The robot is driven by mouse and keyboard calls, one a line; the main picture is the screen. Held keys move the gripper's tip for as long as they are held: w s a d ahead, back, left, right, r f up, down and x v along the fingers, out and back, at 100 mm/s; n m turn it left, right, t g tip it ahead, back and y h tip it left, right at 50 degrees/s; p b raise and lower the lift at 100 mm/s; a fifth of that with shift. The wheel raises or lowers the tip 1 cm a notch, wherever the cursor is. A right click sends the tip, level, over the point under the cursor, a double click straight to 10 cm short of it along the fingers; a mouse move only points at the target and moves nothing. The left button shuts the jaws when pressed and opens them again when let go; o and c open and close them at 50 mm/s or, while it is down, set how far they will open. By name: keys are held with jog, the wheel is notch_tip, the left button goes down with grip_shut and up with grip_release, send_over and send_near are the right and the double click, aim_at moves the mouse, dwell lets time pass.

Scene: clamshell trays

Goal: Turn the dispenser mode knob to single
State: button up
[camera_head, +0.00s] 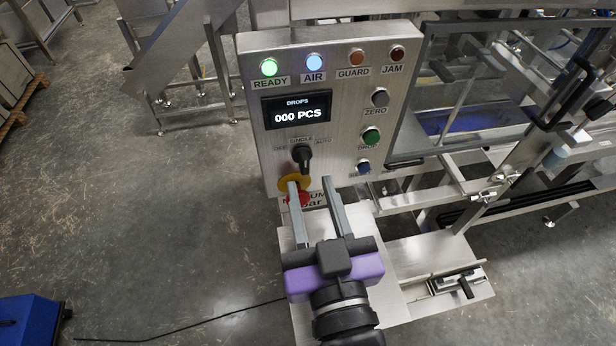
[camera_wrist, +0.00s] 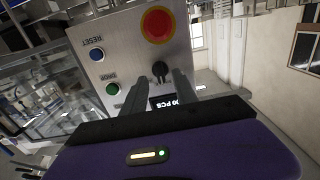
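The black mode knob (camera_head: 302,157) is on the dispenser's steel control panel, below the display. OFF, SINGLE and AUTO labels are around its top. Its handle looks roughly upright, but I cannot tell which label its pointer marks. My gripper (camera_head: 310,181) is open and empty, with its two grey fingers apart just below the knob in the head view. In the wrist view the knob (camera_wrist: 160,71) shows close to the tips of my gripper (camera_wrist: 163,79). I cannot tell whether a finger touches it.
A red emergency stop with a yellow ring (camera_head: 291,182) is below the knob, partly behind my left finger. A green button (camera_head: 371,136) and a blue button (camera_head: 363,167) are to the right. The display (camera_head: 298,110) reads 000 PCS. The READY (camera_head: 269,67) and AIR lamps glow.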

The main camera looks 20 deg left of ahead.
jog(key=v, duration=0.3)
jog(key=shift+s+d+b, duration=0.2)
jog(key=shift+s+b, duration=0.05)
jog(key=shift+b, duration=0.05)
dwell(0.3)
jog(key=s+d+f+m+t+h, duration=0.2)
jog(key=s+d+f+h, duration=0.15)
jog(key=d, duration=0.55)
jog(key=s+d+f+m+t+h, duration=0.1)
jog(key=s+d+f+m+h, duration=0.2)
jog(key=d, duration=0.7)
jog(key=s+d+f+m+g+h, duration=0.1)
jog(key=s+d+f+h, duration=0.1)
jog(key=s+d, duration=0.3)
jog(key=s+d+f+m+g+h, duration=0.1)
jog(key=s+d+f+h, duration=0.1)
jog(key=s+d+f, duration=0.2)
jog(key=s+f, duration=0.1)
jog(key=s, duration=0.2)
jog(key=shift+d+g, duration=0.4)
